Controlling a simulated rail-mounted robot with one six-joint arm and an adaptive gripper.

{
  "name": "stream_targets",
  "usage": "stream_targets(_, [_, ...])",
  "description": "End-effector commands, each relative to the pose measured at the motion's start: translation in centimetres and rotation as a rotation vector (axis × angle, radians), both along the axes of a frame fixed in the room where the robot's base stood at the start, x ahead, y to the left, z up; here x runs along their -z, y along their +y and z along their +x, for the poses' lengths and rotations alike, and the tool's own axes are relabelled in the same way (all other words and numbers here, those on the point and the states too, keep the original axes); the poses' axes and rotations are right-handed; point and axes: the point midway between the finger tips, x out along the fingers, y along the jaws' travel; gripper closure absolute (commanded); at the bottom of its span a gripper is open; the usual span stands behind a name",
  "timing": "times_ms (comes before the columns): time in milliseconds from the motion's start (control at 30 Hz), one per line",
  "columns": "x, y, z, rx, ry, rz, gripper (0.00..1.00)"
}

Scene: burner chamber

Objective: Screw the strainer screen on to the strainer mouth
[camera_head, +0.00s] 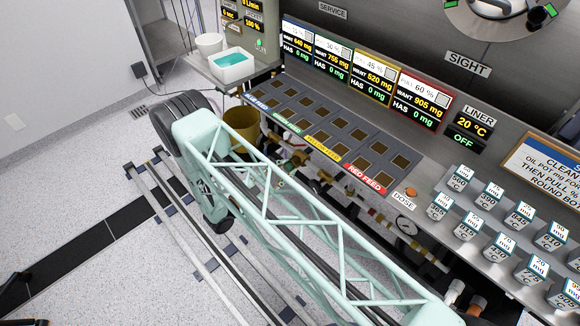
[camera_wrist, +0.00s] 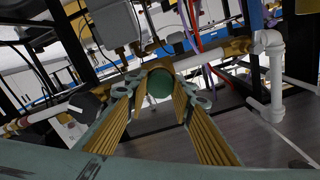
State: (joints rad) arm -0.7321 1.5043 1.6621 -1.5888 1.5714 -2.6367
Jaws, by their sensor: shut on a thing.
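In the wrist view, my gripper (camera_wrist: 160,94) has its two ridged brown fingers closed around a round piece with a dull green face and a brass-coloured rim. I take this piece to be the strainer screen (camera_wrist: 160,84). It sits between the fingertips in front of brass and white pipework. I cannot tell whether it touches the pipework or is apart from it. The strainer mouth cannot be made out for certain and may be hidden behind the held piece. In the head view my gripper is not seen.
White pipe (camera_wrist: 277,75) stands at the right of the wrist view, with a brass fitting (camera_wrist: 236,47) beside it. A grey box (camera_wrist: 112,22) and cables hang above. In the head view, the bench (camera_head: 440,180) overhangs pipework; a brass-coloured bucket (camera_head: 240,124) stands near its left end.

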Motion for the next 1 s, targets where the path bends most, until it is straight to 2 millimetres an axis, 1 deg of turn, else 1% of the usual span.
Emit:
stream_targets(233, [0.04,-0.06,0.02,0.001,-0.018,0.017,0.97])
stream_targets(500, [0.03,-0.06,0.04,0.001,-0.118,0.111,0.97])
stream_targets(533, [0.03,-0.06,0.04,0.0,-0.126,0.117,0.77])
stream_targets(700, [0.03,-0.06,0.04,0.0,-0.123,0.115,0.62])
stream_targets(1000, [0.02,-0.02,0.0,0.0,-0.122,0.114,0.62])
